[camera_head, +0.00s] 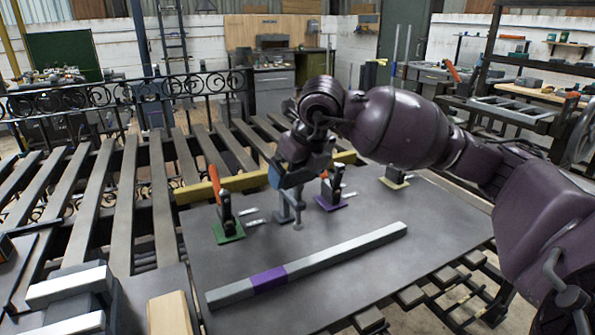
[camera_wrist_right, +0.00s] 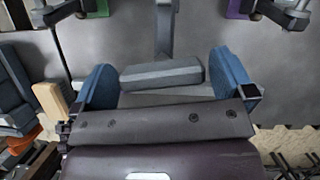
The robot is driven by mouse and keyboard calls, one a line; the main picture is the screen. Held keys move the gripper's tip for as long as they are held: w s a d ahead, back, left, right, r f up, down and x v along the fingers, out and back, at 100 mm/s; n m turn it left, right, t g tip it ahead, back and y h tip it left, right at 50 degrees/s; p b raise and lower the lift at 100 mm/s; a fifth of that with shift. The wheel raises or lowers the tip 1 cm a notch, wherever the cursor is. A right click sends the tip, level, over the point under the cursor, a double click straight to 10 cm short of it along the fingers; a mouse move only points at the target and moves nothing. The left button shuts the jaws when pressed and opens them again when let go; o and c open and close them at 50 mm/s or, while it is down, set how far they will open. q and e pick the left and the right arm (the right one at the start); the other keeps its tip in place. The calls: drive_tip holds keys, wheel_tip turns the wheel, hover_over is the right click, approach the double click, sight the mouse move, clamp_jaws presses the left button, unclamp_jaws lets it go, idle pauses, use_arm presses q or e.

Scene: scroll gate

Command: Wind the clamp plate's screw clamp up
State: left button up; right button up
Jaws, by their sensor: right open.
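The dark grey clamp plate (camera_head: 370,275) lies flat on the slatted bench. The grey screw clamp (camera_head: 297,213) stands near its middle; its upper part is hidden behind my right gripper (camera_head: 290,178). In the right wrist view the clamp's grey arm (camera_wrist_right: 165,28) runs away from the gripper, and a grey block-like bar (camera_wrist_right: 162,74), seemingly its handle, lies between the fingers. My right gripper (camera_wrist_right: 167,84) is open, its two blue fingers on either side of this bar with gaps visible. I cannot tell whether either finger touches it. My left gripper is not in view.
Toggle clamps with orange handles stand on green (camera_head: 228,233) and purple (camera_head: 330,202) bases, close on either side. Another has a yellow base (camera_head: 395,183). A long grey bar with a purple band (camera_head: 268,280) lies in front. A wooden block (camera_head: 170,314) stands front left.

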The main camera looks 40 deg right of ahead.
drive_tip(key=c, duration=0.7)
drive_tip(key=shift+c, duration=0.2)
drive_tip(key=shift+n, duration=0.3)
